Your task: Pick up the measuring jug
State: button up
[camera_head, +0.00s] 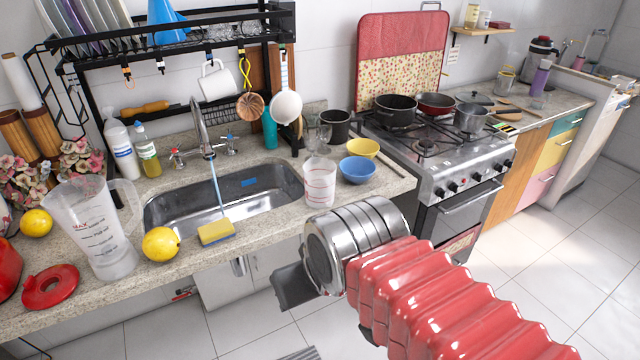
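Two clear vessels with printed scales stand on the granite counter. A small clear measuring jug (320,184) with red markings stands right of the sink, near the front edge. A larger frosted jug (98,232) with a handle and "MAX" marking stands at the left, by a red lid (51,287); which one the task means is not certain. My gripper (294,287) is in front of the counter, below and apart from the small jug. Only a dark part of it shows beyond my silver wrist, so its opening and most of its fingers are hidden.
A blue bowl (357,170) and yellow bowl (363,148) sit close right of the small jug. The steel sink (265,190) is at its left, with a sponge (216,232) and lemon (160,243) on its front edge. The stove (440,150) stands further right.

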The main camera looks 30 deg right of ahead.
aim_at(319, 174)
jog(key=i, duration=0.95)
